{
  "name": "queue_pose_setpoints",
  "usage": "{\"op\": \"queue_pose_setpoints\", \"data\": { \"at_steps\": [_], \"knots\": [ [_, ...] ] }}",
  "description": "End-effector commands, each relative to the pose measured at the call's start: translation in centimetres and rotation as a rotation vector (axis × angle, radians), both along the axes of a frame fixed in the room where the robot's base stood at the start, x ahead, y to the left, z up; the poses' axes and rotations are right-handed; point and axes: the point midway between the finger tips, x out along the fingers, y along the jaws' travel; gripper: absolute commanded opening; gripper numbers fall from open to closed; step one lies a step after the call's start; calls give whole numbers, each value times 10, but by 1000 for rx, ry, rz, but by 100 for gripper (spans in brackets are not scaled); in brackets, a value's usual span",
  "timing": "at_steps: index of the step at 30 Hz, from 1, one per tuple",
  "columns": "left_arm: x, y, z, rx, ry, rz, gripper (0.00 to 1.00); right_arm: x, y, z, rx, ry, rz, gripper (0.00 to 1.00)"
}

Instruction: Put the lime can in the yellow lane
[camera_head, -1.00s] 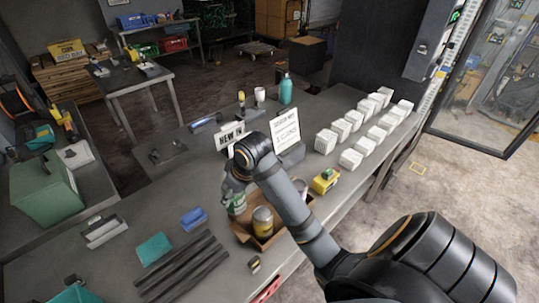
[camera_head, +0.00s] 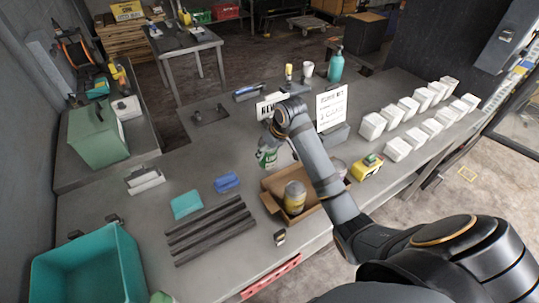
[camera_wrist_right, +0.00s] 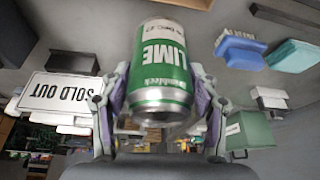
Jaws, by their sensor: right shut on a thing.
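My right gripper (camera_head: 270,146) is shut on the lime can (camera_head: 266,157), a green and silver can held above the grey table, just behind the cardboard box. In the right wrist view the lime can (camera_wrist_right: 160,75) sits between both fingers (camera_wrist_right: 160,108), its LIME label upside down in the picture. My arm hides part of the gripper in the head view. I cannot make out a yellow lane; several dark strips (camera_head: 208,230) lie side by side on the table. My left gripper is not in view.
A cardboard box (camera_head: 270,203) holds a yellow-labelled can (camera_head: 294,197). A blue brush (camera_head: 227,182) and a teal pad (camera_head: 187,204) lie nearby. White blocks (camera_head: 398,148) stand in rows at right. A teal bin (camera_head: 90,270) is at front left. Signs (camera_head: 331,107) stand behind my arm.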

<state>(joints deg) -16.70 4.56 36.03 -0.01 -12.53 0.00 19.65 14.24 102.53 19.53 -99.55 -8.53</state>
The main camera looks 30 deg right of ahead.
Motion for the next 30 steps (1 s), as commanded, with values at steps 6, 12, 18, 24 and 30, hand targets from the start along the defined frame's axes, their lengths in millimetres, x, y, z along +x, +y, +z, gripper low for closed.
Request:
{"op": "queue_pose_setpoints", "data": {
  "at_steps": [6, 12, 18, 24, 30],
  "knots": [
    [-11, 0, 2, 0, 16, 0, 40, 11, -3, -11, 1, -3, 1, 14],
    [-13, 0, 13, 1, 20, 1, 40, 14, -5, -26, 2, 4, 0, 14],
    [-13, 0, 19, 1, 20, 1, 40, 14, -6, -48, 0, -2, 1, 14],
    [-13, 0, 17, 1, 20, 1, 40, 15, -6, -49, 0, -2, 1, 14],
    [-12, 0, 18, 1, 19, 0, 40, 14, -6, -52, 0, 0, 1, 76]
  ]
}}
